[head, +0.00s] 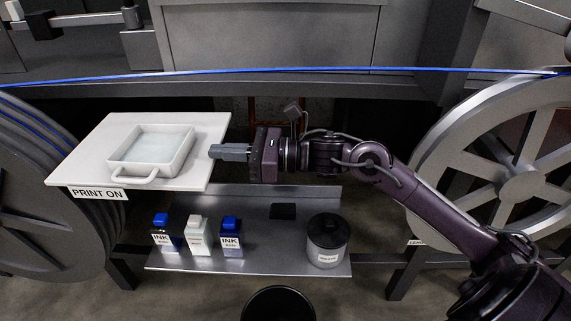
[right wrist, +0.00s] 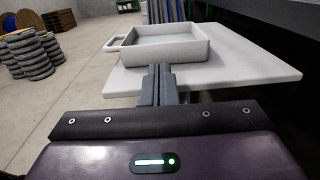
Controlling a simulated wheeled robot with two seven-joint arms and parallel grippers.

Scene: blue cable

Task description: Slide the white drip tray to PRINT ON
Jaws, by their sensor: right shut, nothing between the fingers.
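The white drip tray (head: 152,165) sits upright on the white board (head: 208,130), with its loop handle toward the front edge. The PRINT ON label (head: 97,194) is on the board's front edge at the left. My right gripper (head: 213,151) is shut and empty, its fingertips just right of the tray over the board's right part. In the right wrist view the shut fingers (right wrist: 158,72) point at the side wall of the tray (right wrist: 180,50); I cannot tell whether they touch it. My left gripper is not in view.
A blue cable (head: 300,69) runs across behind. Large reels stand at left (head: 50,220) and right (head: 500,170). The board left of the tray is clear.

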